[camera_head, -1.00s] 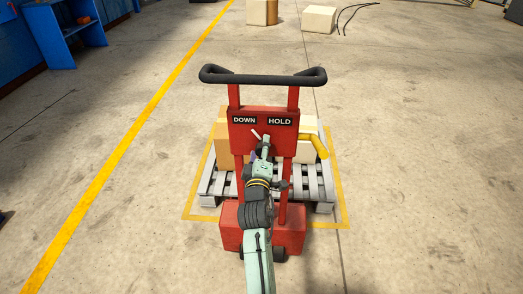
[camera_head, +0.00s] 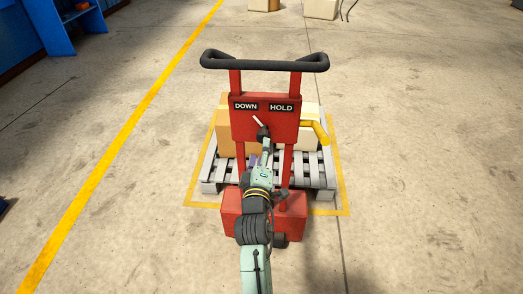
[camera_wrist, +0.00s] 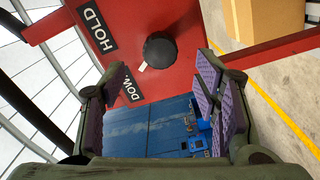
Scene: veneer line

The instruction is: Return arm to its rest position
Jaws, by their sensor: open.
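My gripper (camera_wrist: 163,82) is open, with purple-padded fingers apart and nothing between them in the wrist view. My arm (camera_head: 254,225) reaches up from the bottom of the head view to the red panel (camera_head: 236,121) of a handled cart. A black knob (camera_wrist: 160,48) with a white pointer (camera_wrist: 142,66) is on the panel, ahead of my fingers and apart from them. The pointer is turned toward the DOWN label (camera_head: 245,106). The HOLD label (camera_head: 281,107) is to its right. My wrist hides part of the panel's lower front in the head view.
A grey pallet (camera_head: 318,172) with boxes (camera_head: 221,128) stands behind the cart, inside a yellow floor outline (camera_head: 345,190). A yellow part (camera_head: 319,132) juts from the panel's right. A black handlebar (camera_head: 264,63) tops the cart. Bare floor (camera_head: 430,150) is clear to the right.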

